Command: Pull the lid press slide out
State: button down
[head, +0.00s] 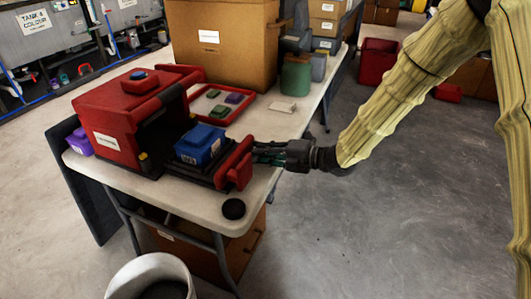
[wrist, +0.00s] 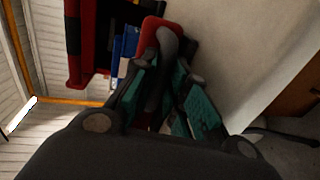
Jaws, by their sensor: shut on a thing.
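The lid press (head: 108,116) is a red box with a white label, on the table at the left in the head view. Its black slide (head: 176,168) stands partly out to the right and carries a blue lidded box (head: 200,146). A red front plate (head: 235,165) closes the slide's outer end. In the wrist view the plate (wrist: 150,30) has a dark curved handle (wrist: 166,45). My gripper (head: 262,153) is at the plate's right side, shut on this handle. In the wrist view its green-padded fingers (wrist: 163,88) lie on both sides of the handle. The fingertips are partly hidden.
A black round knob-like object (head: 233,209) lies near the table's (head: 190,196) front edge. A white bin (head: 150,272) stands on the floor in front.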

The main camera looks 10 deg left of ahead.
jog(key=shift+s, duration=0.1)
jog(key=c, duration=1.7)
grip_release()
jog(key=shift+d, duration=0.1)
jog(key=v, duration=1.1)
jog(key=shift+d+r, duration=0.1)
jog(key=shift+d, duration=0.3)
jog(key=shift+s, duration=0.1)
